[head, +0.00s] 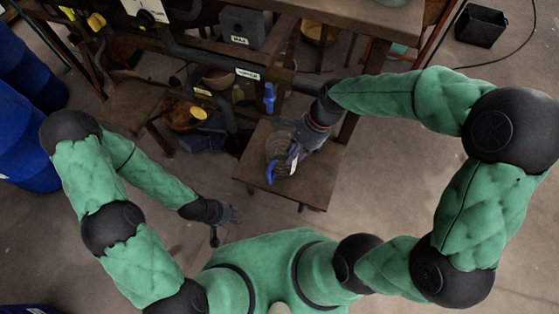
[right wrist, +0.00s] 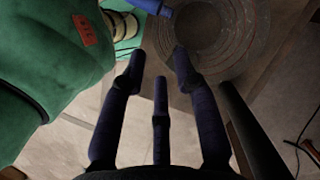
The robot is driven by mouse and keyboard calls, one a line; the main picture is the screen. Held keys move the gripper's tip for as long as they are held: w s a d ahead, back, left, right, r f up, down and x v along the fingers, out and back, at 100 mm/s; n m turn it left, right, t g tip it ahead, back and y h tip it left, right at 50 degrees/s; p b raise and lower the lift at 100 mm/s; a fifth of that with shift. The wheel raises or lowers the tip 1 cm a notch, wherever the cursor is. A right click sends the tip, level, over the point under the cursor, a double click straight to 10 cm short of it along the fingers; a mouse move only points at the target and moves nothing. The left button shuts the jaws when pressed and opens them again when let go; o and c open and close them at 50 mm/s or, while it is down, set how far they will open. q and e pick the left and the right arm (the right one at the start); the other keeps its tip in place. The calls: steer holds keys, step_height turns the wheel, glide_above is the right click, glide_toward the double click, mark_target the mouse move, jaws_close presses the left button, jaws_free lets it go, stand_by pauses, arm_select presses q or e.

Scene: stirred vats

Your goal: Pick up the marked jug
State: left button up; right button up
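A round grey ribbed jug (head: 278,146) stands on a small wooden table in the head view. A blue part and a white patch show at its near side. In the right wrist view the jug (right wrist: 208,28) lies beyond my right fingertips, its round ribbed shape cut by the top edge. My right gripper (right wrist: 158,65) is open, its dark fingers spread with nothing between them. In the head view my right gripper (head: 293,158) is at the jug's right side and hides part of it; contact cannot be told. My left gripper (head: 234,213) looks open and empty, low over the floor.
The small table (head: 318,180) has bare room at its right and front. A blue object (head: 269,97) hangs or stands just behind it. A workbench (head: 350,14) with pipes and a grey box (head: 243,27) lies behind. Blue barrels (head: 28,75) stand far left; a black bin (head: 481,26) far right.

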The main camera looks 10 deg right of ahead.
mark_target(289, 167)
steer(key=x, duration=0.3)
steer(key=b+x, duration=0.1)
steer(key=shift+w+f, duration=0.3)
jaws_close()
steer(key=shift+r, duration=0.1)
